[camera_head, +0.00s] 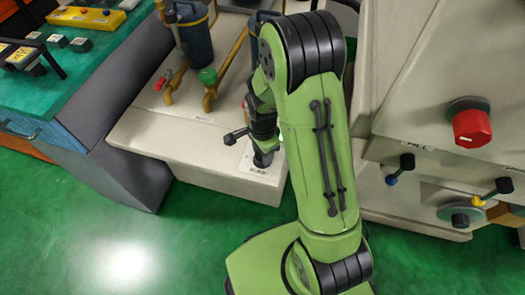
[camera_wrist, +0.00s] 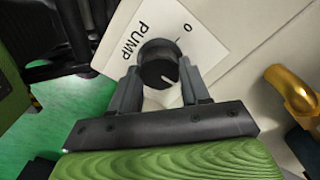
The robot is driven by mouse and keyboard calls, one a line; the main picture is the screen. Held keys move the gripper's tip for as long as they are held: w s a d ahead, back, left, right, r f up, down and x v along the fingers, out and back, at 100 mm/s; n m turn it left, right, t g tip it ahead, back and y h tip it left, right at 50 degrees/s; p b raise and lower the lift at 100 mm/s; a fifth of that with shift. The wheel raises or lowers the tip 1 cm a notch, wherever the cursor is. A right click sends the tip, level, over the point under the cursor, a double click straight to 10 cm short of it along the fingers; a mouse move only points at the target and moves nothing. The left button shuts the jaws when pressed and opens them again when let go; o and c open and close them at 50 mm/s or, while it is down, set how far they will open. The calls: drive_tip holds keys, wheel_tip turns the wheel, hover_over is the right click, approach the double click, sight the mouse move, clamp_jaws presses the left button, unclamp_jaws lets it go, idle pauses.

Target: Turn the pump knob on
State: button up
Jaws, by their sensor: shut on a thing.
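The pump knob (camera_wrist: 159,65) is a black round dial with a pale pointer line, on a white label that reads "PUMP" with a "0" mark. In the wrist view my gripper (camera_wrist: 160,80) has one finger on each side of the knob and is shut on it. The pointer line faces toward the lower right of that view, away from the "0". In the head view my gripper (camera_head: 264,158) reaches down to the front right part of the beige tank top, and the arm partly hides the knob there.
Blue pumps (camera_head: 194,40) with brass pipes stand at the back of the beige base (camera_head: 165,140). A red knob (camera_head: 471,127) sits on the machine at right. A green bench (camera_head: 75,75) stands at left. A brass pipe (camera_wrist: 292,92) is right of my gripper.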

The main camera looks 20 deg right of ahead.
drive_tip(key=shift+m, duration=0.4)
drive_tip(key=o, duration=1.1)
drive_tip(key=shift+c, duration=0.2)
drive_tip(key=shift+r, duration=0.1)
wheel_tip(320, 180, up, 16)
drive_tip(key=p, duration=0.5)
drive_tip(key=shift+f+p, duration=0.2)
drive_tip(key=shift+p, duration=0.1)
